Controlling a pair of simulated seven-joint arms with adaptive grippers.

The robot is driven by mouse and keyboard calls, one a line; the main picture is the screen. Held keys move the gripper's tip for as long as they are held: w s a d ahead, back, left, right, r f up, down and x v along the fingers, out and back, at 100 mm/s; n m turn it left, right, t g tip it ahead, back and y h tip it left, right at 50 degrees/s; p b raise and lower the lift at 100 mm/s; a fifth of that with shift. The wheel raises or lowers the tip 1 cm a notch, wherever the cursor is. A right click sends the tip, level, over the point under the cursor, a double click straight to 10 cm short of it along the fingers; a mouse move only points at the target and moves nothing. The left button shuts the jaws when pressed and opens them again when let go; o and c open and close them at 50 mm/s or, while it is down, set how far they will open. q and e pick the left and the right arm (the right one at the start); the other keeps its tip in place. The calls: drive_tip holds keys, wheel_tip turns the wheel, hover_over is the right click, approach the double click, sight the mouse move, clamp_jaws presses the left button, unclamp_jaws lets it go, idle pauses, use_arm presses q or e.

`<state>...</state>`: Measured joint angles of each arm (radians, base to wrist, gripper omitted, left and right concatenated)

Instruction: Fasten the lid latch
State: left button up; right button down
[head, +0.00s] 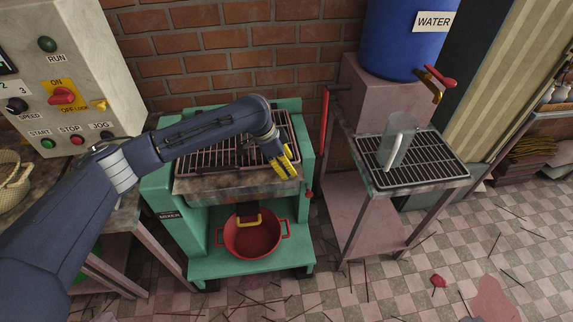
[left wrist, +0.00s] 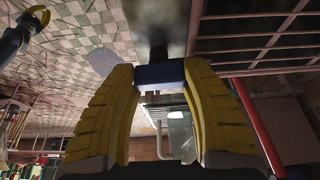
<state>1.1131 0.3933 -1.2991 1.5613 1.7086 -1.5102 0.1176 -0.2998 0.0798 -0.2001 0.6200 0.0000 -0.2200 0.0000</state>
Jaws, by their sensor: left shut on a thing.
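The mixer (head: 180,268) is a green frame with a barred lid (head: 215,150) lying over its top. My left gripper (head: 287,163), with yellow fingers, is at the lid's front right corner, pointing down and right. In the left wrist view its fingers (left wrist: 162,85) are closed on a small blue block (left wrist: 160,73), with a dark post beyond it. I cannot tell whether this block is the latch; the fingers hide it in the head view. A dark blue and yellow part (left wrist: 35,22) at the left wrist view's edge may be my right gripper; its jaws are unclear.
A red pot (head: 252,238) stands on the mixer's lower shelf. A red upright bar (head: 324,125) is close to the mixer's right side. A control panel (head: 65,75) is at left.

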use_arm(q)
drive_tip(key=shift+d, duration=0.1)
drive_tip(key=o, duration=1.2)
drive_tip(key=v, duration=1.2)
